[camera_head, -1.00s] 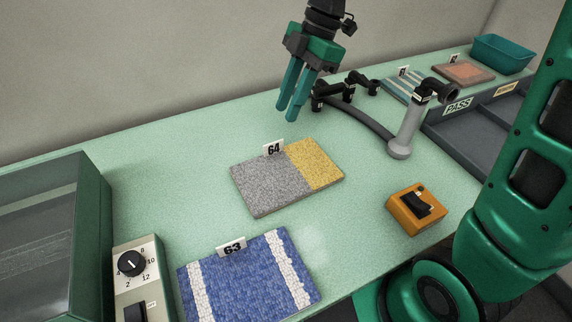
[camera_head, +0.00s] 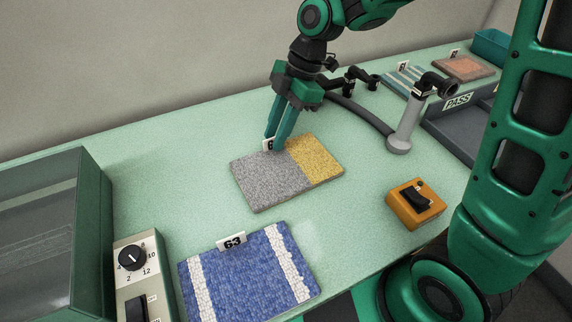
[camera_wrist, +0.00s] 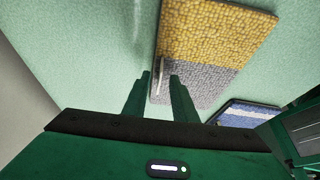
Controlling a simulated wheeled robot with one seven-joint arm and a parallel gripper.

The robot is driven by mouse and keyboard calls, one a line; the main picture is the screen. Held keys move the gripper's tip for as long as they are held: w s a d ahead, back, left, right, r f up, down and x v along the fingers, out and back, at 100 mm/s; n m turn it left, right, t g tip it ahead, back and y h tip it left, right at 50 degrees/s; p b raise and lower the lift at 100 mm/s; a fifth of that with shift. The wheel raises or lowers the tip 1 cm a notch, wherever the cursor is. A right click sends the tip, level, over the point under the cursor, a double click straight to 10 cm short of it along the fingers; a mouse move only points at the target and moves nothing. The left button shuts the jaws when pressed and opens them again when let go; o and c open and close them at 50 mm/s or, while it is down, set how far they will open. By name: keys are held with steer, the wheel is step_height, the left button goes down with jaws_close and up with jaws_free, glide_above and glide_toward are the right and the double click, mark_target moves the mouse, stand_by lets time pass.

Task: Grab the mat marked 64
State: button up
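The mat marked 64 (camera_head: 268,178) lies flat on the green table, grey on the left and yellow on the right. It also shows in the wrist view (camera_wrist: 212,45). Its white upright number tag (camera_head: 265,145) stands at the far edge and is partly hidden by a finger. My gripper (camera_head: 276,143) points down at that far edge, with its fingertips close to the tag. In the wrist view the fingers (camera_wrist: 160,76) are apart, and the tag's thin white edge shows in the gap between them. I cannot tell whether the fingertips touch anything.
A blue and white mat marked 63 (camera_head: 245,278) lies nearer. An orange switch box (camera_head: 415,204) and a grey post (camera_head: 403,130) stand to the right, with a PASS tray (camera_head: 458,101) beyond. A dial box (camera_head: 133,262) and a green case (camera_head: 90,225) are at the left.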

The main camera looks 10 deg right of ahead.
jaws_close()
stand_by(1.4)
